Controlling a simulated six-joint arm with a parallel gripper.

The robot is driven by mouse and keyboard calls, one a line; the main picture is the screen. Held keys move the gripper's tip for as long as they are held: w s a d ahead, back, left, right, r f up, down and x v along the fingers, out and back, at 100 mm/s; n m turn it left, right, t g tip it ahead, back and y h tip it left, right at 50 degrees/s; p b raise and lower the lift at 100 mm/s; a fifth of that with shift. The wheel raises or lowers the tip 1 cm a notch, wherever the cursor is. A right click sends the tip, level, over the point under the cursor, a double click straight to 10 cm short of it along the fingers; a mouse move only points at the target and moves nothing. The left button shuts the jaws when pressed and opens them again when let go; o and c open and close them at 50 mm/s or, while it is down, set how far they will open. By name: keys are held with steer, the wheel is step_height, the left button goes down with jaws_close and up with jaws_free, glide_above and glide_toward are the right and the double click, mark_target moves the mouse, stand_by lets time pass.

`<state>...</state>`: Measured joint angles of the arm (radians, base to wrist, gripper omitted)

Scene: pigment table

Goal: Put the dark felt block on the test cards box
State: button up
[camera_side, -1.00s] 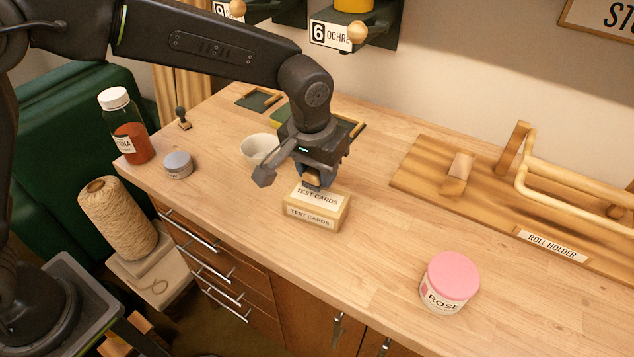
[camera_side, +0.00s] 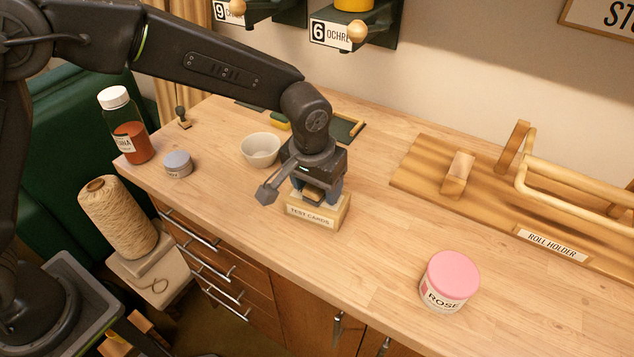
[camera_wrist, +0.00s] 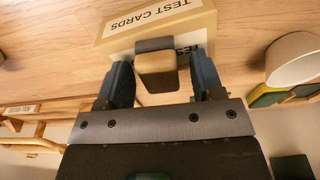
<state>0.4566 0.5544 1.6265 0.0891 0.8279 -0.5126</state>
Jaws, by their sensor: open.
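The felt block, tan wood with a dark felt part, rests on top of the test cards box; it shows in the wrist view (camera_wrist: 156,72) and partly in the side view (camera_side: 312,194). The test cards box (camera_side: 314,220) stands on the table, and its labelled face also shows in the wrist view (camera_wrist: 150,22). My gripper (camera_wrist: 162,78) is open, with one finger on each side of the block and a visible gap at both. In the side view my gripper (camera_side: 317,190) is low over the box and hides much of its top.
A white bowl (camera_side: 261,150) stands behind and left of the box. A pink-lidded rose jar (camera_side: 449,282) is at the front right. The roll holder (camera_side: 425,172) lies at the right, and a grey-lidded jar (camera_side: 177,165) at the left. The table between box and rose jar is clear.

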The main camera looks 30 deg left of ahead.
mark_target(311, 191)
step_height(311, 191, up, 12)
steer(key=s, duration=0.1)
steer(key=shift+s+r, duration=0.15)
steer(key=shift+s, duration=0.25)
steer(key=s+a+r+t, duration=0.1)
steer(key=s+a+r, duration=0.2)
steer(key=s+a, duration=0.45)
steer(key=s+a+r+t, duration=0.25)
steer(key=s+a, duration=0.35)
steer(key=a, duration=0.3)
steer(key=s+a+f, duration=0.3)
steer(key=s, duration=0.4)
steer(key=shift+a, duration=0.35)
